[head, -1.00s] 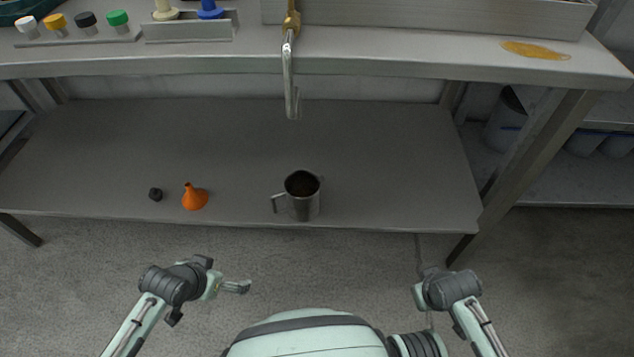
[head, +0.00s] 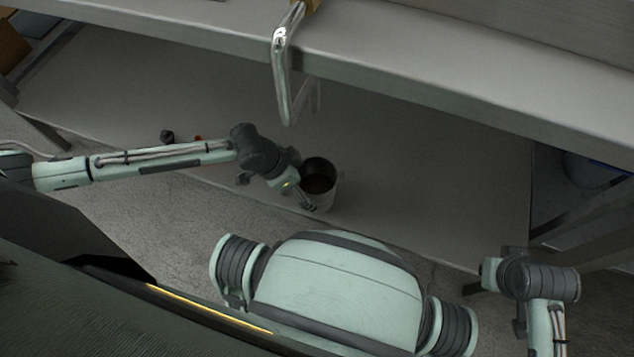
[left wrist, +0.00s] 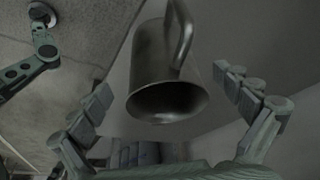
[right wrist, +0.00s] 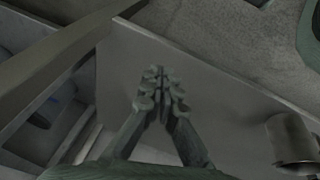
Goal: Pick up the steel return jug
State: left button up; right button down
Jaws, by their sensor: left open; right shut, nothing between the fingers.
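The steel return jug (head: 325,192) stands upright on the lower shelf near its front edge in the head view. My left gripper (head: 307,203) is at the jug's near left side, partly covering it. In the left wrist view, the jug (left wrist: 158,70) shows its dark mouth and handle between the spread fingers of the left gripper (left wrist: 168,95). The fingers are open, and I see no clear contact. The jug also shows at the right edge of the right wrist view (right wrist: 290,138). My right gripper (right wrist: 160,88) is shut and empty, well apart from the jug.
The bench edge (head: 400,68) overhangs the shelf (head: 430,170). A small black object (head: 167,136) and a mostly hidden orange funnel (head: 199,138) lie left, behind my left arm. The shelf right of the jug is clear.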

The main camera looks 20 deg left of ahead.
pick_arm(q)
jog(key=b, duration=0.1)
send_over(311, 190)
jog(key=s+d, duration=0.1)
jog(key=s, duration=0.2)
jog(key=f, duration=0.5)
jog(key=shift+w+f, duration=0.2)
jog(key=shift+f, duration=0.2)
pick_arm(e)
jog(key=v, duration=0.3)
jog(key=shift+d, duration=0.35)
pick_arm(q)
jog(key=shift+c, duration=0.6)
jog(key=c, duration=1.4)
jog(key=shift+c, duration=1.3)
jog(key=shift+r, duration=0.1)
pick_arm(e)
jog(key=shift+w, duration=0.1)
pick_arm(q)
jog(key=shift+r, duration=0.1)
